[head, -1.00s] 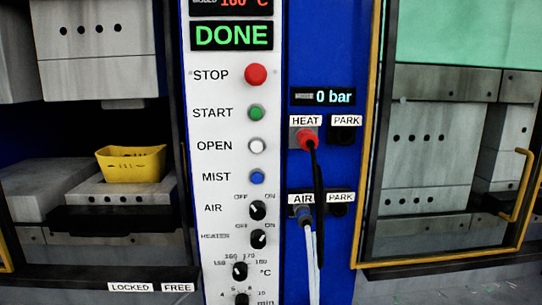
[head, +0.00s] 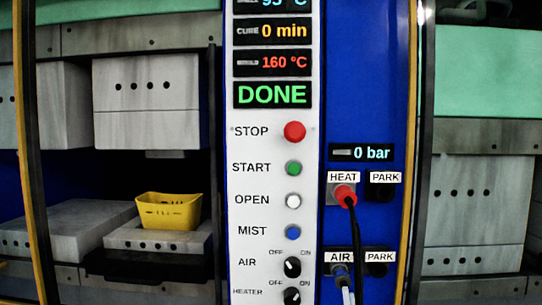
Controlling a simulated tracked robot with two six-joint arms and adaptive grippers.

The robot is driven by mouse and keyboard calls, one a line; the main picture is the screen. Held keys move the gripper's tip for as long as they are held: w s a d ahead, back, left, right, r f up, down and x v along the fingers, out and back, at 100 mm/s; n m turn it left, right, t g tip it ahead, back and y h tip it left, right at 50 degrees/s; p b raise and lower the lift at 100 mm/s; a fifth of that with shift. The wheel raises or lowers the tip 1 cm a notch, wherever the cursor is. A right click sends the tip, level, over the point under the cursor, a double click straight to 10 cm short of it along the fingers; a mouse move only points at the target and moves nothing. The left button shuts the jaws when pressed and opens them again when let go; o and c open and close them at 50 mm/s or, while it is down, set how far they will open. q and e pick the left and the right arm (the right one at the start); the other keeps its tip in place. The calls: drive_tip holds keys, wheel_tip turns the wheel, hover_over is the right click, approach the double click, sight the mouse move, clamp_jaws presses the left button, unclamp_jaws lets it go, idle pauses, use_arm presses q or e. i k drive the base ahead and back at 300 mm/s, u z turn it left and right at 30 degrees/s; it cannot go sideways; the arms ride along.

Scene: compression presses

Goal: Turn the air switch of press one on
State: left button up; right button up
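The AIR switch (head: 292,267) is a black rotary knob low on the white control panel (head: 246,215), with OFF marked at its upper left and ON at its upper right. Its small white mark seems to lean towards OFF, but it is too small to be sure. The green display (head: 272,95) above reads DONE, and the pressure display (head: 362,152) reads 0 bar. No label here shows which press is press one. Neither of my grippers is in view.
STOP (head: 295,131), START (head: 293,168), OPEN (head: 293,200) and MIST (head: 293,232) buttons sit above the knob; the HEATER knob (head: 292,296) is below. A red HEAT plug (head: 345,195) and AIR plug (head: 341,275) have hanging lines. A yellow tray (head: 168,211) sits inside the left press.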

sight(292, 269)
drive_tip(key=u, duration=1.9)
drive_tip(key=i, duration=0.1)
drive_tip(key=z, duration=2.9)
drive_tip(key=k, duration=1)
drive_tip(key=u, duration=1)
drive_tip(key=i, duration=1)
